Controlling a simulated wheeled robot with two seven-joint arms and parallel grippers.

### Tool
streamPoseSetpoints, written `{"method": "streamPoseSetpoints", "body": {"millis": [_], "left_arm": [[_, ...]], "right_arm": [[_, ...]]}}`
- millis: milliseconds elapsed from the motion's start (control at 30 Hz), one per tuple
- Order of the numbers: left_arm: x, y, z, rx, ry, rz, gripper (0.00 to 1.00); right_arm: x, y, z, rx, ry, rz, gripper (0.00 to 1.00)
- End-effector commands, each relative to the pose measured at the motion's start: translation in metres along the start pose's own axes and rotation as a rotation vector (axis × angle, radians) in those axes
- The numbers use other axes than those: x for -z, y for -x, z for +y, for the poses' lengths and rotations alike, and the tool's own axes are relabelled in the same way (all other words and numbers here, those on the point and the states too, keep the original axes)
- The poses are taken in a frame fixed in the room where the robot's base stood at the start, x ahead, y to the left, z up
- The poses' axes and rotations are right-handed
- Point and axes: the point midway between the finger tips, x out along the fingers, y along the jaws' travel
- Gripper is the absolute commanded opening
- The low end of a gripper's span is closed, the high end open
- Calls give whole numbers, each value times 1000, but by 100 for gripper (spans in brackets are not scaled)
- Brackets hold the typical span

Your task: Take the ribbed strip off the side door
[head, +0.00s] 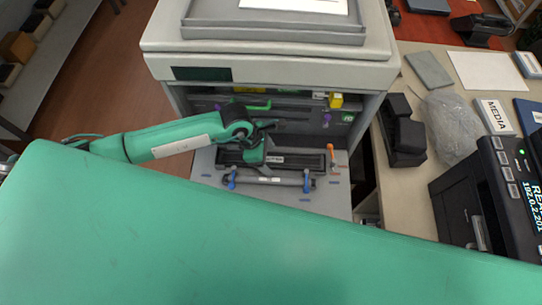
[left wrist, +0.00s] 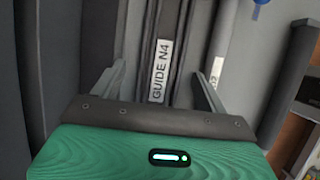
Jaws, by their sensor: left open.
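The side door (head: 285,205) of the printer (head: 270,70) lies folded down like a shelf. A dark ribbed strip (head: 300,161) lies across it with a small white label. In the left wrist view the strip (left wrist: 160,25) carries the label "GUIDE N4" and runs away between my fingers. My left gripper (left wrist: 160,85) is open, one finger on each side of the label; I cannot tell whether they touch the strip. In the head view the left gripper (head: 265,150) is over the strip's middle and hides part of it. My right gripper is not in view.
A grey bar (head: 265,181) with blue levers (head: 232,178) lies in front of the strip. An orange lever (head: 331,155) stands at its right end. A table at right holds a black part (head: 402,135), a clear bag (head: 450,125) and a dark device (head: 490,190).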

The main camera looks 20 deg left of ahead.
Motion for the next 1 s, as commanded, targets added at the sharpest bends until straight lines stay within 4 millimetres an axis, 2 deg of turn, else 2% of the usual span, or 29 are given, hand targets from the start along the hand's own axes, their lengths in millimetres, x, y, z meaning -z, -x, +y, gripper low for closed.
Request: {"method": "streamPoseSetpoints", "body": {"millis": [233, 267, 500, 800, 1000], "left_arm": [[0, -2, 0, 0, 0, 1, 75], [0, -2, 0, 0, 0, 1, 72], [0, -2, 0, 0, 0, 1, 25], [0, -2, 0, -1, 0, 0, 25], [-1, 1, -2, -2, -1, 0, 25]], "right_arm": [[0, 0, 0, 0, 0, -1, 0], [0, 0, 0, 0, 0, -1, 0], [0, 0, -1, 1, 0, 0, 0], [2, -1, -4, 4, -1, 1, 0], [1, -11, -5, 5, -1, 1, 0]]}}
